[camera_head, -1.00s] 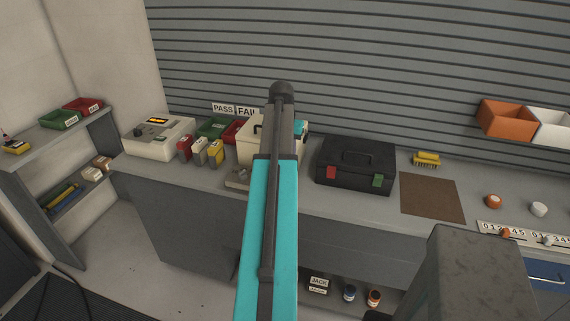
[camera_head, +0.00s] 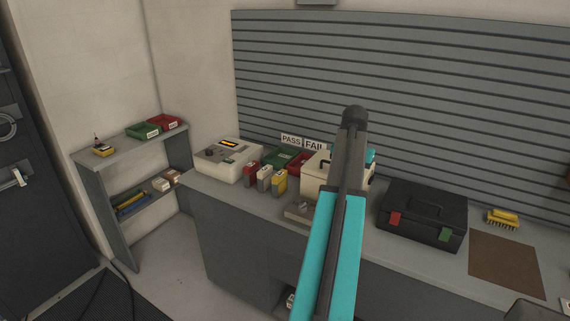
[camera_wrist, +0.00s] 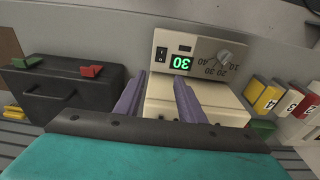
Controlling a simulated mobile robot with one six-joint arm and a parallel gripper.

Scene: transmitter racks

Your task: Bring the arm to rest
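My arm, with its turquoise link (camera_head: 330,250), reaches out over the grey workbench (camera_head: 225,225) in the head view. The arm hides much of my gripper there. In the wrist view my gripper (camera_wrist: 160,80) has its two purple fingers apart, with nothing held between them. Beyond them is a cream box (camera_wrist: 215,98), partly covered by the fingers. A panel (camera_wrist: 205,50) at the box shows a green 30 and a dial. The cream box also shows in the head view (camera_head: 317,168), partly behind the arm.
A black case (camera_head: 425,215) stands right of the arm, with a brown mat (camera_head: 505,262) beyond it. Left are red, white and yellow packs (camera_head: 264,178) and a cream instrument (camera_head: 228,160). A low shelf (camera_head: 125,150) stands further left. Open floor (camera_head: 180,260) lies before it.

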